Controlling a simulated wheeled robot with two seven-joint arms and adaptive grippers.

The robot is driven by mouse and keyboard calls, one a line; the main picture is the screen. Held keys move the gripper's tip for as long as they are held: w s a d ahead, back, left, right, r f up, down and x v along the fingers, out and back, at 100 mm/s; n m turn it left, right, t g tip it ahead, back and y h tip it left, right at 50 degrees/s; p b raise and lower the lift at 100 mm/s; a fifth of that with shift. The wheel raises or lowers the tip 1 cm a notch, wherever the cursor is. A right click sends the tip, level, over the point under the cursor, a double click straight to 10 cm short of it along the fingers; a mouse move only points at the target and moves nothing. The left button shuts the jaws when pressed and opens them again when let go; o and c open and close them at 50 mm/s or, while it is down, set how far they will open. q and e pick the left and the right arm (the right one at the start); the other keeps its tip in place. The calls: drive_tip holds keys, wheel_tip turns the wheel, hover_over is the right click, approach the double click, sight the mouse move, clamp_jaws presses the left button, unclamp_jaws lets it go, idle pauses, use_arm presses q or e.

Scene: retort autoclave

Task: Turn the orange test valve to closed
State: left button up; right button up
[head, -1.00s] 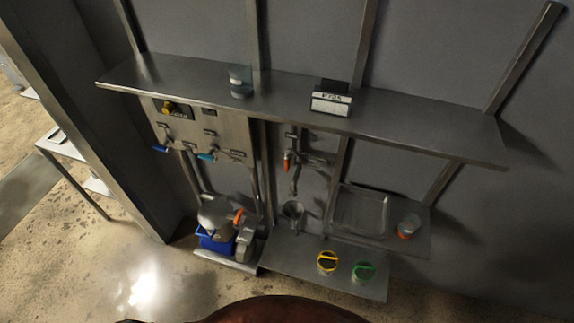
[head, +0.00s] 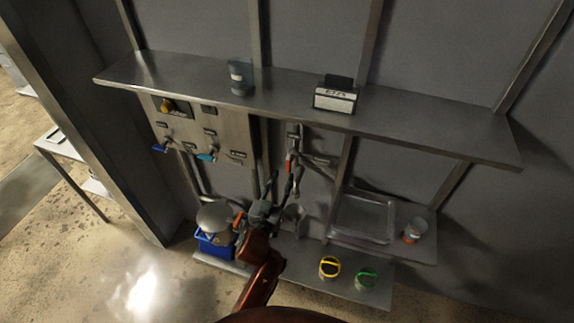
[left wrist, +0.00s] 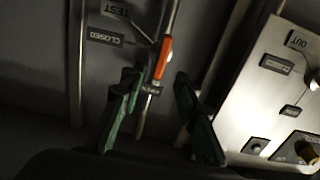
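The orange test valve handle (head: 289,165) is on a vertical pipe under the shelf, in the middle of the head view. In the left wrist view the orange handle (left wrist: 163,60) lies nearly along the pipe, with TEST and CLOSED labels (left wrist: 105,37) to its left. My left gripper (head: 286,173) is open just below the handle. In the left wrist view its green fingers (left wrist: 156,76) stand on either side of the pipe and the handle's lower end, apart from each other. I cannot tell whether either finger touches. My right gripper is not in view.
A panel (head: 232,130) with blue, teal and yellow controls is left of the valve. The long shelf (head: 420,126) overhangs it. Below are a blue bin (head: 214,246), yellow-handled (head: 329,267) and green-handled (head: 366,277) items, a tray (head: 364,216) and an orange-banded jar (head: 415,230).

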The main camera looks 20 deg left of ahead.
sight(288, 166)
use_arm(q)
drive_tip(key=w, duration=0.7)
drive_tip(key=shift+w+d, duration=0.1)
drive_tip(key=shift+w, duration=0.15)
drive_tip(key=shift+c, duration=0.4)
drive_tip(key=shift+f, duration=0.1)
clamp_jaws()
